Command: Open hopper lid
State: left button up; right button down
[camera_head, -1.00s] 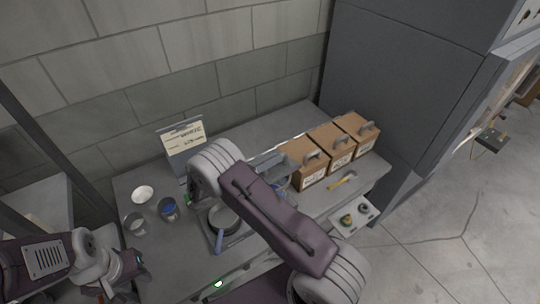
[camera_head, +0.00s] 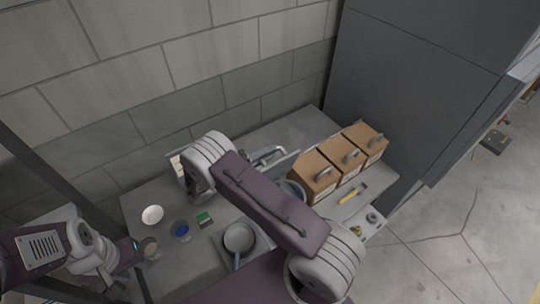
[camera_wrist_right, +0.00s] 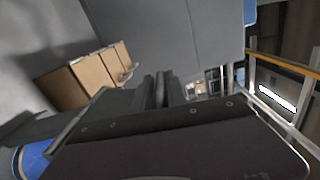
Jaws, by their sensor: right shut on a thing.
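My right arm crosses the middle of the head view and hides most of the hopper. A round bluish-grey rim (camera_head: 292,190) shows beside the arm; it may be the hopper mouth. A grey part with a pale bar (camera_head: 268,156) shows behind the arm; I cannot tell lid from gripper there. In the right wrist view my right gripper (camera_wrist_right: 160,88) has its fingers close together, shut on a thin grey part, seemingly the hopper lid's edge or handle. My left gripper (camera_head: 132,248) is at the lower left near a grey cup (camera_head: 149,248); its jaw opening is unclear.
Several brown boxes with handles (camera_head: 315,178) stand right of the arm. A yellow-handled tool (camera_head: 352,194) lies before them. A pan (camera_head: 240,238), blue cup (camera_head: 181,231), white bowl (camera_head: 152,215) and small green item (camera_head: 204,219) are on the left bench. A tall grey cabinet (camera_head: 430,80) bounds the right.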

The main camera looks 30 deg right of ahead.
jog(key=shift+w+a+f+n+b, duration=0.1)
jog(key=shift+w+f+n+b, duration=0.1)
jog(key=shift+w+n+b, duration=0.5)
jog(key=shift+w+a+f+n+b, duration=0.1)
jog(key=shift+w+f+n+b, duration=0.2)
jog(key=shift+w, duration=0.65)
jog(key=shift+w+f+n+b, duration=0.15)
jog(key=shift+w+n+b, duration=0.4)
jog(key=shift+w, duration=0.35)
jog(key=c, duration=1.4)
grip_release()
jog(key=shift+o, duration=0.2)
